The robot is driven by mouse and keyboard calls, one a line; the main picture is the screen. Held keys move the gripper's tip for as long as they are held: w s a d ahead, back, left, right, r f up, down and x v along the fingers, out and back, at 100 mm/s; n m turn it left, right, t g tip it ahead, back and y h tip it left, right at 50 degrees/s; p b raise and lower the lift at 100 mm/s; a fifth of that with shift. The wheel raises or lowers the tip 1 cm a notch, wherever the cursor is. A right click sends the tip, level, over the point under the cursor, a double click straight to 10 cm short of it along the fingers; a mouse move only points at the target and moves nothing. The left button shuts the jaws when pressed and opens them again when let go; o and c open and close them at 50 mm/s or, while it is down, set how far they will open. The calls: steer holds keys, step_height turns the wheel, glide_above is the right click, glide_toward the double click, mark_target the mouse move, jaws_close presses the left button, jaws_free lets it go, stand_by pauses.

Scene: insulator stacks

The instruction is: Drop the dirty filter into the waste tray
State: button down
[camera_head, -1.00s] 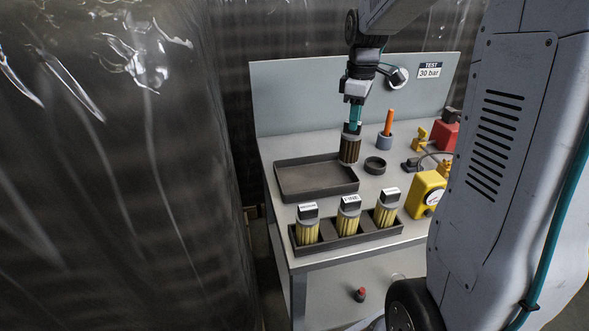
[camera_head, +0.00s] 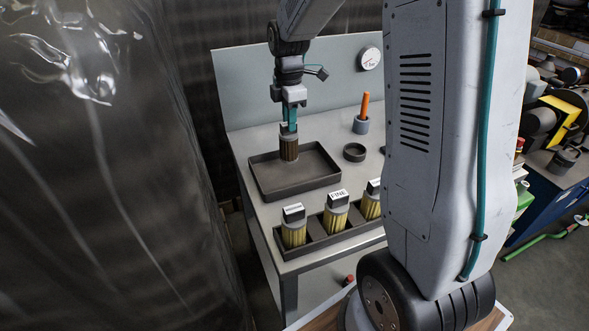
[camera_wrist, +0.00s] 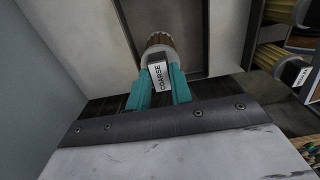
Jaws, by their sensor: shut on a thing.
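My gripper (camera_head: 289,127) is shut on the dirty filter (camera_head: 289,149), a brown ribbed cylinder held upright. In the wrist view the teal fingers pinch its block labelled COARSE (camera_wrist: 160,76). The waste tray (camera_head: 322,168) is a shallow, dark, empty tray on the bench. In the head view the filter overlaps the tray's back left part. In the wrist view the filter sits at the edge of the tray (camera_wrist: 190,25). I cannot tell how high its bottom is above the tray.
A dark rack (camera_head: 318,243) in front holds yellow filters, one labelled FINE (camera_head: 337,212); the rightmost is partly hidden by my arm. A black ring (camera_head: 354,152) and a grey cup with an orange handle (camera_head: 362,117) stand right of the tray. A grey back panel (camera_head: 240,90) rises behind.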

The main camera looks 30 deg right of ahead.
steer(key=shift+f, duration=0.25)
steer(key=c, duration=1.2)
jaws_free()
steer(key=shift+o, duration=0.2)
step_height(320, 180, up, 8)
steer(key=shift+f, duration=0.1)
